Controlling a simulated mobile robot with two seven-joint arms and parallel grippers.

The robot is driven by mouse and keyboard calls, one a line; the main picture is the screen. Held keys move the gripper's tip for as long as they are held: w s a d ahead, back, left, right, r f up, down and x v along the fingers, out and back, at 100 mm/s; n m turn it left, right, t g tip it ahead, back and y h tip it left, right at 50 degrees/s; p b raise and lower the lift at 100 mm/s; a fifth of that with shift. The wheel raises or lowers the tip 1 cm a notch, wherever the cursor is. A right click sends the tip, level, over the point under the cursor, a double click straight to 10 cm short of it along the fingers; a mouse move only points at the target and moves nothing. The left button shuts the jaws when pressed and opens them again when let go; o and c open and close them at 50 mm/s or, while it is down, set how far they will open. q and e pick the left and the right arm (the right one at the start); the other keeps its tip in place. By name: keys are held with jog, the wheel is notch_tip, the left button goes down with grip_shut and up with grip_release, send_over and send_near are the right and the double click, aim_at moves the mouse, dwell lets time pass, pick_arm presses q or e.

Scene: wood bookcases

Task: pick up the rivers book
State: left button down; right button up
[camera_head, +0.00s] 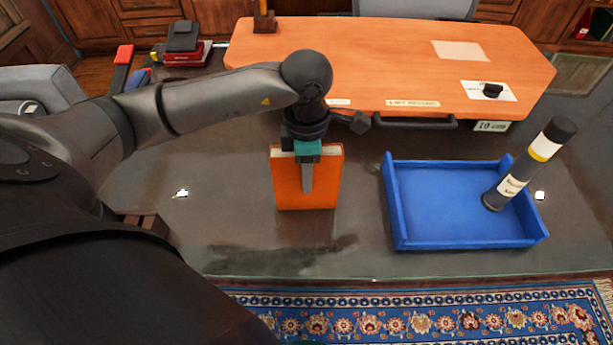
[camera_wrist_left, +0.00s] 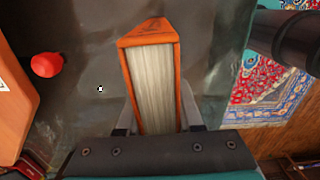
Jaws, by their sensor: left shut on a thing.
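An orange book (camera_head: 290,190) is upright in the middle of the head view, its pale page edge at the top; I cannot read a title on it. My left gripper (camera_head: 307,180) points down and is shut on the book, one finger lying across its front cover. In the left wrist view the book (camera_wrist_left: 153,85) stands between the two fingers with its page block facing the camera. I cannot tell whether its lower edge touches the dark glossy table (camera_head: 235,210). My right gripper is not in view.
A blue open tray (camera_head: 440,195) lies to the right, with a dark cylinder with white and yellow bands (camera_head: 513,185) leaning in it. An orange wooden board (camera_head: 390,60) lies behind the book. The tabletop left of the book is mostly clear.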

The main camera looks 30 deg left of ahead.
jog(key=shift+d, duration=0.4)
